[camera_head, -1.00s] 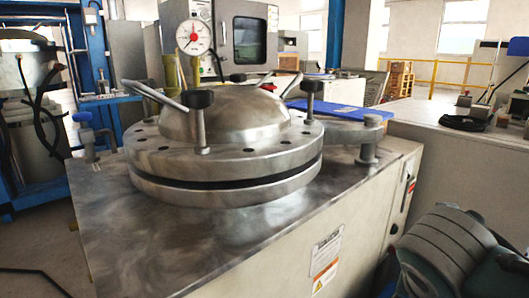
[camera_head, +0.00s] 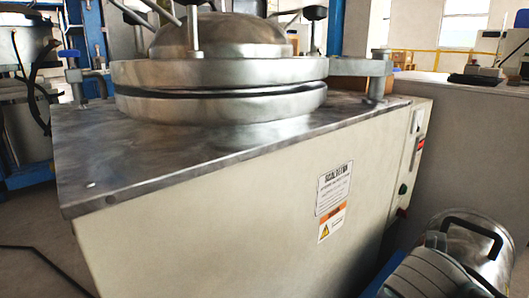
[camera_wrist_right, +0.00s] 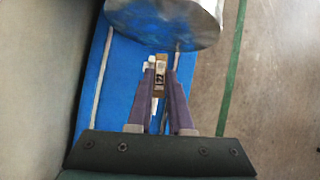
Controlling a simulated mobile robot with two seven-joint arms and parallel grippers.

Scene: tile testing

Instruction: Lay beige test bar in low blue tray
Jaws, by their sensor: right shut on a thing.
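In the right wrist view, my right gripper (camera_wrist_right: 160,88) is shut on a small beige-brown bar (camera_wrist_right: 161,60). The bar's end shows between the fingertips, with a pale label with dark marks below it. The rest of the bar is hidden by the fingers. Neither gripper shows in the head view.
A steel-topped cabinet (camera_head: 90,185) bears a round metal vessel (camera_head: 220,72). A blue surface (camera_wrist_right: 120,90) lies below my right gripper, beside the metal cylinder (camera_wrist_right: 165,18).

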